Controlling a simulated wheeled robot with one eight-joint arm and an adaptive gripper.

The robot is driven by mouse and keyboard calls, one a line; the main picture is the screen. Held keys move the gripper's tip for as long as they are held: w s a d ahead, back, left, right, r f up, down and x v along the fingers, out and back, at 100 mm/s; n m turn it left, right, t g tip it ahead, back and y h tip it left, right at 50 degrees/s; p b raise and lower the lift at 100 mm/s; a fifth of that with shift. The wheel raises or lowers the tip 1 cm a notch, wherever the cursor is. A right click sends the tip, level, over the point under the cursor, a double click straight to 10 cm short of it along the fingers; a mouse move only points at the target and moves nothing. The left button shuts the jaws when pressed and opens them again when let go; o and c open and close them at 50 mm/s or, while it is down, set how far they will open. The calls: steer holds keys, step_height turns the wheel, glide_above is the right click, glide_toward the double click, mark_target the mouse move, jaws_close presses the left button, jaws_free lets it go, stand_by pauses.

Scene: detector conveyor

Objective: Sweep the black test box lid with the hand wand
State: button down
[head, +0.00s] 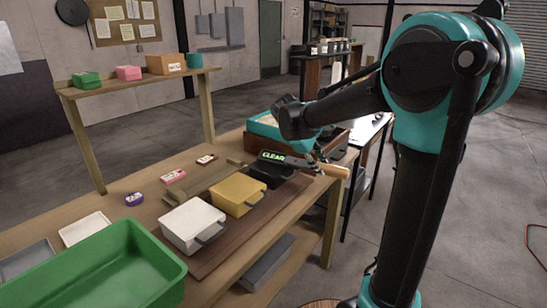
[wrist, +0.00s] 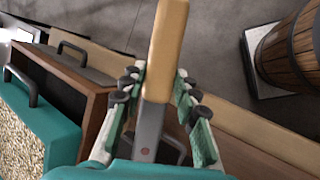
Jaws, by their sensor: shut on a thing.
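My gripper (wrist: 155,100) is shut on the hand wand's wooden handle (wrist: 166,45) in the wrist view; a grey part with a red dot lies between the fingers. In the head view the wand (head: 285,159) reaches left from my gripper, and its dark head shows a green "CLEAR" readout. The wand head is over the black test box (head: 264,177), which stands behind the yellow box on the brown strip. The wand hides much of its lid. I cannot tell whether they touch.
A yellow box (head: 238,192) and a white box (head: 193,223) stand in line nearer the front left. A green bin (head: 150,242) is at the lower left. A teal container of grain (head: 262,129) sits behind the wand. Small labelled packets lie along the bench's left side.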

steer(key=shift+r, duration=0.1)
steer(key=shift+r, duration=2.95)
